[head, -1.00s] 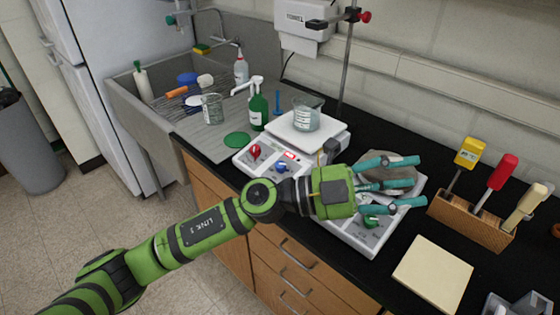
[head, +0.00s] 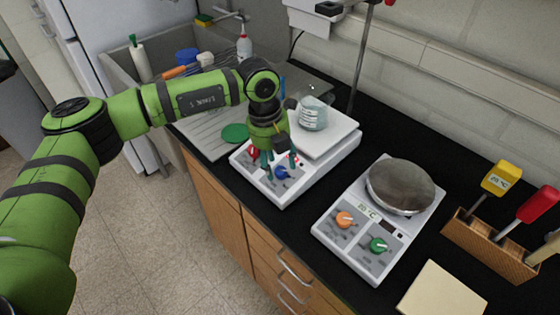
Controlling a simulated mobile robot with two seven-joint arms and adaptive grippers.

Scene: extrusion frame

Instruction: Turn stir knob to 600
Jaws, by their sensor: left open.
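My left gripper (head: 272,166) is open and points down over the front panel of the left hotplate (head: 318,172). Its fingers are close to that panel's red knob (head: 253,153) and blue knob (head: 282,173); I cannot tell whether they touch either. The gripper partly covers the red knob and the panel's display. I cannot read which knob is for stirring, nor any setting. A glass beaker (head: 313,113) stands on the white top plate. My right gripper is not in view.
A second hotplate (head: 328,232) with a round metal top, an orange knob (head: 345,219) and a green knob (head: 379,245) stands to the right. A wooden holder (head: 490,246) and a beige pad (head: 441,294) are further right. The sink is behind my arm.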

